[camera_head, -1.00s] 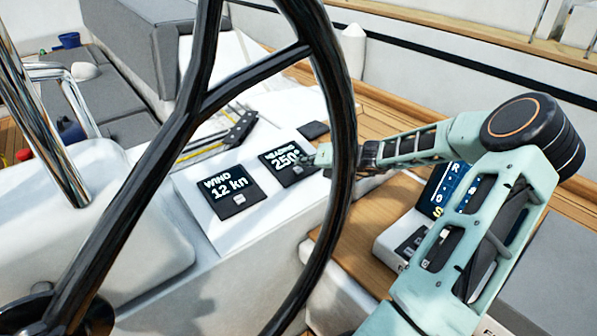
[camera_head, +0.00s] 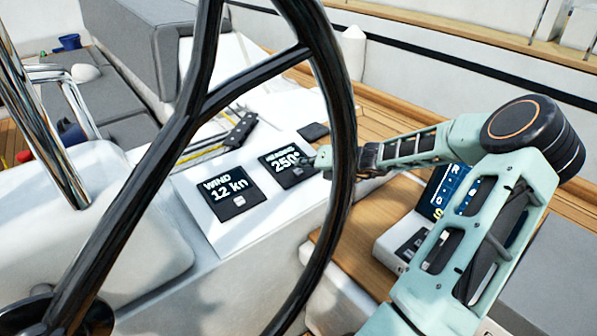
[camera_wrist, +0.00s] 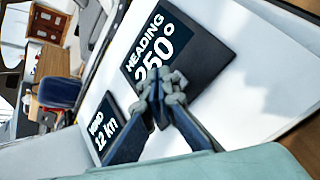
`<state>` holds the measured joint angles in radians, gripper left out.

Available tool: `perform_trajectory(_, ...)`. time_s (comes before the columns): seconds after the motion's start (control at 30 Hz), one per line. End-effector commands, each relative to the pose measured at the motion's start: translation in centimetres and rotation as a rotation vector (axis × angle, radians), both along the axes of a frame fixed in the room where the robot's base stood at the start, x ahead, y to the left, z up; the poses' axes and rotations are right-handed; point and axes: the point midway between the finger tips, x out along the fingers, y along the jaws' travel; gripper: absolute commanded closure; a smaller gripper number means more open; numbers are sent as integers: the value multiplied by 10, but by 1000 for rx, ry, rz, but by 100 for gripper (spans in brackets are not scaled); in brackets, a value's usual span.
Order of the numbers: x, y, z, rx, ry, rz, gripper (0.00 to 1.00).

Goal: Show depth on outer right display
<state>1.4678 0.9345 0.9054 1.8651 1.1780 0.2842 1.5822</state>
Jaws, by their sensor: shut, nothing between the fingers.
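The right display (camera_head: 290,166) on the white console is a black square that reads HEADING 250°. It also shows in the wrist view (camera_wrist: 190,42), tilted, with its lower part hidden behind my fingers. The left display (camera_head: 231,192) reads WIND 12 kn and has a small light button (camera_head: 239,200) below the text. It shows at the lower left of the wrist view (camera_wrist: 106,128).
A large black steering wheel (camera_head: 338,90) stands between the head camera and the console, close to my gripper. A white box with a blue screen (camera_head: 437,196) stands right, partly behind my arm. A black clutch or lever (camera_head: 240,130) lies behind the displays.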

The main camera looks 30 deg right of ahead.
Motion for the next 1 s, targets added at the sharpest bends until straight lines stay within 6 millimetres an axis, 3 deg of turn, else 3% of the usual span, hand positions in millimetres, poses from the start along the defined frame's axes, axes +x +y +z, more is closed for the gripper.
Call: perform_trajectory(1.0,3,0,-11,0,0,0,100)
